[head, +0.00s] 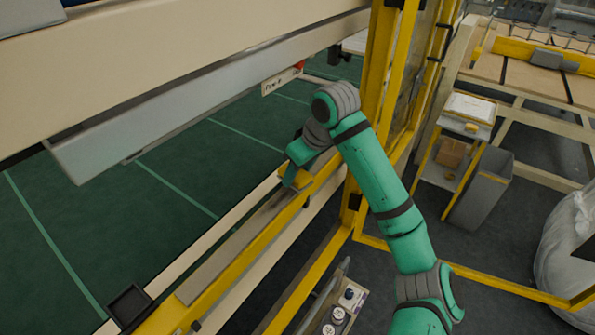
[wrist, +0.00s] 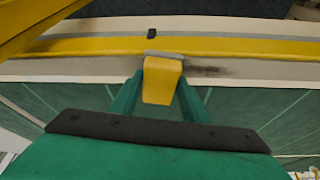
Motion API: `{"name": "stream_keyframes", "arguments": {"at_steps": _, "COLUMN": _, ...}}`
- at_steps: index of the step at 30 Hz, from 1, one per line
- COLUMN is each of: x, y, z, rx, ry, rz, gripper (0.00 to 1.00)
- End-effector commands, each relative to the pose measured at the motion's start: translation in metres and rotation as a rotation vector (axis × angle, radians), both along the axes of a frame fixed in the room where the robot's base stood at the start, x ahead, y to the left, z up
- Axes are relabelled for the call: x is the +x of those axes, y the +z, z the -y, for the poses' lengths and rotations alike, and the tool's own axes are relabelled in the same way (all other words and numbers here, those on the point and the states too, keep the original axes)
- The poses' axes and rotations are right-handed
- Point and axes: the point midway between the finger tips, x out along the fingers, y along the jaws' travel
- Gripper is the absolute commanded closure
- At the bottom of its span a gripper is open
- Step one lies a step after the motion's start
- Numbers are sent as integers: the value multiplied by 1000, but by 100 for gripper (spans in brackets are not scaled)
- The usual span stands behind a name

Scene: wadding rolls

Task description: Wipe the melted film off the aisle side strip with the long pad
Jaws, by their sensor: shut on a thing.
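The aisle side strip (head: 225,258) is a long grey band beside a yellow rail, running from lower left to upper right. My gripper (head: 294,178) is over its far part, shut on a yellow block with a grey edge, which I take as the long pad (wrist: 162,82). The wrist view shows both green fingers of my gripper (wrist: 157,100) on either side of the block. The pad's grey end lies over the strip (wrist: 100,67); whether it touches cannot be told. A dark brown smear, the melted film (wrist: 206,70), shows on the strip just right of the pad.
A yellow post (head: 366,130) stands close behind my arm. A large beige beam (head: 200,60) with a grey metal panel (head: 150,125) overhangs the green floor. A small black tray (head: 130,304) sits at the strip's near end. A control box with knobs (head: 340,312) is below.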

Motion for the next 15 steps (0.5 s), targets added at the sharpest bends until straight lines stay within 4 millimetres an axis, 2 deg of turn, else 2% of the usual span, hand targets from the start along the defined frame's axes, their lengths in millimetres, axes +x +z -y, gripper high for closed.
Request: {"name": "stream_keyframes", "arguments": {"at_steps": 15, "x": 0, "y": -9, "z": -2, "rx": 0, "ry": 2, "rz": 0, "gripper": 84}}
